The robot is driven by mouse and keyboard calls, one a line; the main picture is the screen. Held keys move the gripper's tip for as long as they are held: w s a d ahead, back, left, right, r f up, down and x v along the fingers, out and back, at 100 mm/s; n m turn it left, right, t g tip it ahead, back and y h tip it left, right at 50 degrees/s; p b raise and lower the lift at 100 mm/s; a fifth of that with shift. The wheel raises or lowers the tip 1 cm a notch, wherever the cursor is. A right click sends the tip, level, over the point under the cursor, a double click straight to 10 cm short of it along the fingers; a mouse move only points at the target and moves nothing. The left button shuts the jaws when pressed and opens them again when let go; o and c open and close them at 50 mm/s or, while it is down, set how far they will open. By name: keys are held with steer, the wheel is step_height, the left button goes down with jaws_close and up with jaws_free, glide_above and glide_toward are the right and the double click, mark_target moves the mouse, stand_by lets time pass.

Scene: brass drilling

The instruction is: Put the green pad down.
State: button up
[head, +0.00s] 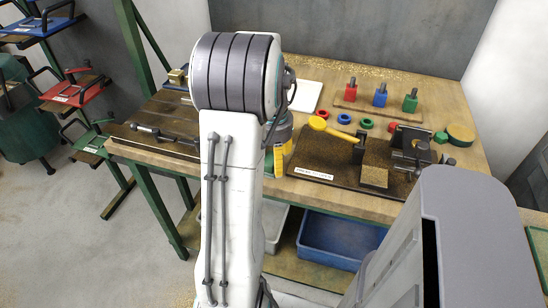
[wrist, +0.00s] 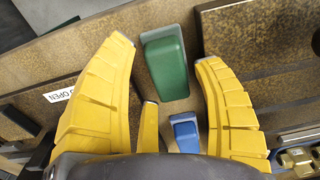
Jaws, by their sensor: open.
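The green pad (wrist: 167,66), a rounded block with a grey-green back edge, shows in the wrist view between the two yellow fingers of my gripper (wrist: 165,50). The fingers are spread, with a narrow gap visible on each side of the pad. A smaller blue piece (wrist: 185,130) lies below it in the picture, closer to the palm. In the head view my arm hides most of the gripper (head: 277,158); a yellow finger and a bit of green show beside the arm at the bench's front edge. I cannot tell what the pad rests on.
The wooden bench (head: 455,190) carries a brown board (head: 320,150) with a clamp fixture (head: 410,150). Red, blue and green blocks (head: 380,95) stand behind. A dark tray (head: 150,125) lies left. A blue bin (head: 340,240) sits below. A label (wrist: 60,95) shows in the wrist view.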

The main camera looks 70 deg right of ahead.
steer(key=shift+r, duration=0.1)
step_height(320, 180, up, 12)
steer(key=w+a+n, duration=0.4)
steer(key=w+a, duration=0.4)
steer(key=w, duration=0.1)
steer(key=w+a+n+t, duration=0.1)
steer(key=w+a+n, duration=0.45)
steer(key=a, duration=0.55)
steer(key=s+a+f+n+t, duration=0.1)
steer(key=a+n, duration=0.3)
steer(key=a, duration=0.5)
steer(key=s+a+f+n+t, duration=0.1)
steer(key=a+f+n, duration=0.2)
steer(key=a, duration=0.7)
steer(key=shift+s+a+f+n+p, duration=0.2)
steer(key=shift+n+p, duration=0.15)
steer(key=shift+n, duration=0.4)
steer(key=shift+d+r, duration=0.1)
